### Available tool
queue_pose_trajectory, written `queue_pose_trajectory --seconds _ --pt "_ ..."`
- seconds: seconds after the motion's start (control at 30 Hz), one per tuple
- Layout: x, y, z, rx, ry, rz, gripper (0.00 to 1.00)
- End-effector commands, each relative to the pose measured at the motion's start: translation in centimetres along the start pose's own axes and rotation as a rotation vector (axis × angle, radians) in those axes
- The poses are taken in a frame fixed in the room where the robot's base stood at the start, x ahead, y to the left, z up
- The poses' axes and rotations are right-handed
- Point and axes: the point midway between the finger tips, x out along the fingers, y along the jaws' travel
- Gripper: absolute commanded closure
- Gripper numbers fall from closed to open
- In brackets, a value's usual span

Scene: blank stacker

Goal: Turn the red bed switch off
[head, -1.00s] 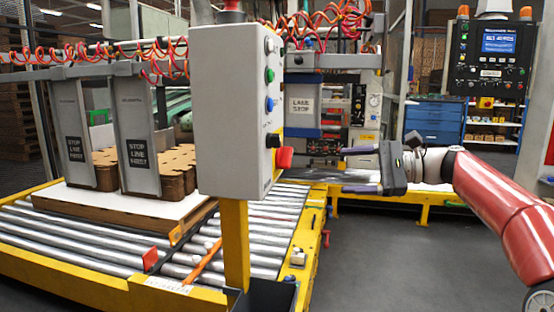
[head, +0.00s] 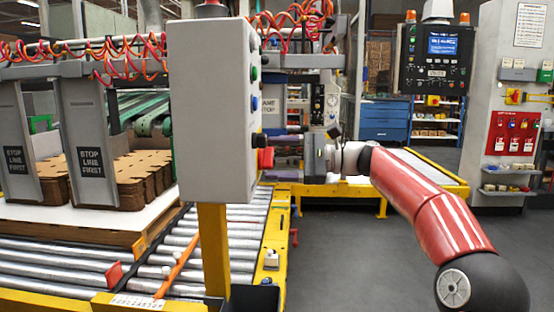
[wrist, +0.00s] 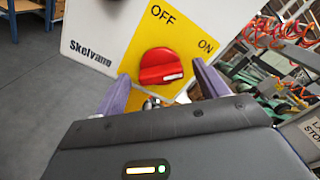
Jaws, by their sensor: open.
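The red bed switch (wrist: 161,66) is a round red knob on a yellow plate marked OFF at upper left and ON at right, in the wrist view. Its white mark lies at its right side, nearer ON. In the head view the red knob (head: 265,158) sticks out of the right side of the grey control box (head: 212,110). My gripper (wrist: 159,72) is open, its two purple fingers on either side of the knob in the wrist view. I cannot tell whether they touch it. In the head view my gripper (head: 291,151) is beside the knob, its fingertips partly hidden.
The box stands on a yellow post (head: 214,250) beside a roller conveyor (head: 235,228). Green and blue buttons sit on the box above the knob. A hanging control panel (head: 435,58) is at upper right. The grey floor (head: 350,250) at right is clear.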

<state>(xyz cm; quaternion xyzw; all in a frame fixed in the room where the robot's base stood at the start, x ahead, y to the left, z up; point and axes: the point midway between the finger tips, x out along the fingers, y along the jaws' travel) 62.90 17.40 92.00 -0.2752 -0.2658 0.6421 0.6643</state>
Motion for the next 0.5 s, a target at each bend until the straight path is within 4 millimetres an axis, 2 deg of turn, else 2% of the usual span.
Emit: queue_pose_trajectory --seconds 0.3,0.5 --pt "0.43 0.01 0.02 0.0 0.0 0.0 0.27" --pt "0.42 0.01 0.02 0.0 0.0 0.0 0.52"
